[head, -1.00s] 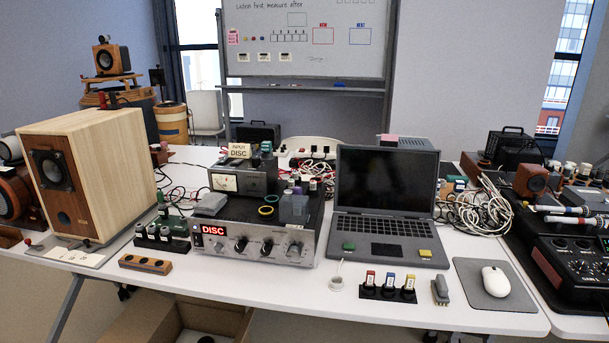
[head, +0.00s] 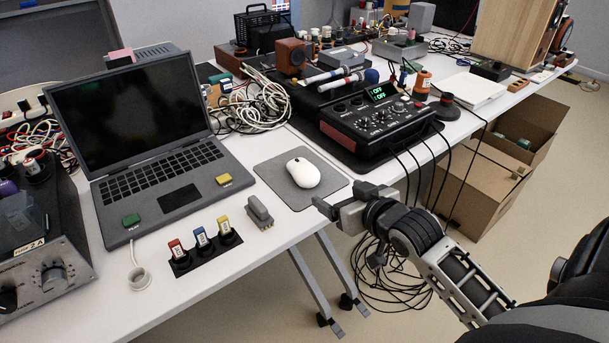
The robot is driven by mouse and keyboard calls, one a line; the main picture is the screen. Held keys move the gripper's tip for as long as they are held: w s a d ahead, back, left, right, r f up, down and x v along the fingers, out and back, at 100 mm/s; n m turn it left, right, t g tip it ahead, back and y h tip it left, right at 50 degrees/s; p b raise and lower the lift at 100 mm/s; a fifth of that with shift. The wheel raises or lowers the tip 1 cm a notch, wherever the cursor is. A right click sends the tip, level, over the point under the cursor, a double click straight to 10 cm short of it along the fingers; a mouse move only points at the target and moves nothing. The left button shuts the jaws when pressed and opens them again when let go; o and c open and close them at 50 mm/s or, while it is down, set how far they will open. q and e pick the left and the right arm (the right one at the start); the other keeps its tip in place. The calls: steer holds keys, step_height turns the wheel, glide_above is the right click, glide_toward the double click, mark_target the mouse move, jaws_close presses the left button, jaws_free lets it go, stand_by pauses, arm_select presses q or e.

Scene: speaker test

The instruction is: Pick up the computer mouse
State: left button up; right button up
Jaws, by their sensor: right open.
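The white computer mouse (head: 303,172) lies on a dark grey mouse pad (head: 271,181) near the front edge of the white table, right of the laptop. My right gripper (head: 322,207) comes in from the right, just in front of the pad's near right corner. It is open and empty, and apart from the mouse. My left gripper is not in view.
The open laptop (head: 160,192) stands left of the pad. A small grey device (head: 259,212) and a dark holder with coloured-top pieces (head: 205,248) lie near the front edge. A black mixer (head: 380,122) with hanging cables is to the right. Cardboard boxes (head: 482,185) stand on the floor.

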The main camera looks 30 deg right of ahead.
mark_target(312, 178)
steer(key=b+x, duration=0.1)
steer(key=x, duration=0.8)
steer(key=shift+a, duration=0.15)
steer(key=shift+b+x, duration=0.4)
steer(key=shift+x, duration=2.2)
steer(key=shift+r, duration=0.1)
steer(key=c, duration=1.1)
